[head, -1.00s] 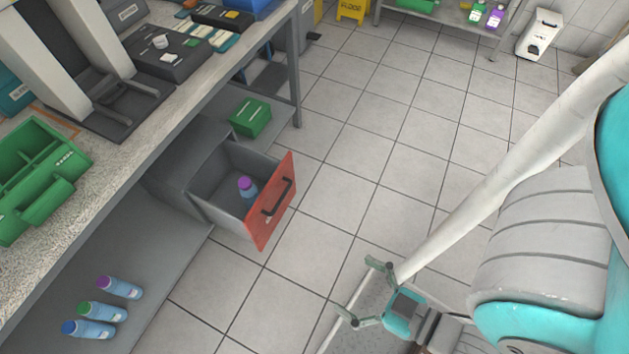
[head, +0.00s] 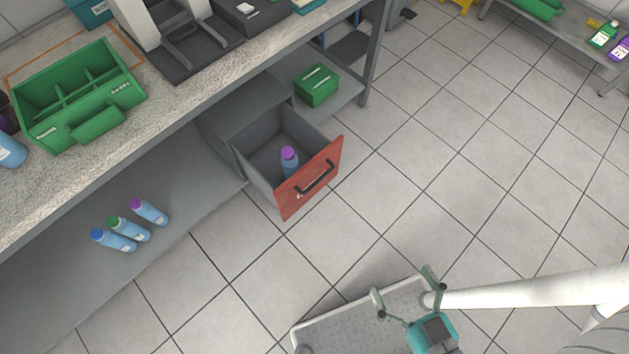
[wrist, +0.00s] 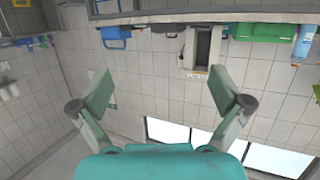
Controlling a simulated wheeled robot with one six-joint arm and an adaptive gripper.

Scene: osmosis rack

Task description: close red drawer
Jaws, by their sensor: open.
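The red drawer (head: 311,178) is pulled open below the bench, with a black handle (head: 315,178) on its red front and grey inner walls. A blue bottle with a purple cap (head: 289,162) stands inside it. My gripper (head: 405,283) is at the lower right of the head view, over my base, well apart from the drawer. Its two fingers are spread and nothing is between them. The wrist view also shows my open gripper (wrist: 160,92), facing a tiled wall and windows; the drawer is not in that view.
A green box (head: 316,85) sits on the low shelf beyond the drawer. Several bottles lie on the lower shelf at left, one blue-capped (head: 113,240). A green caddy (head: 78,95) stands on the bench top (head: 180,110). The tiled floor before the drawer is clear.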

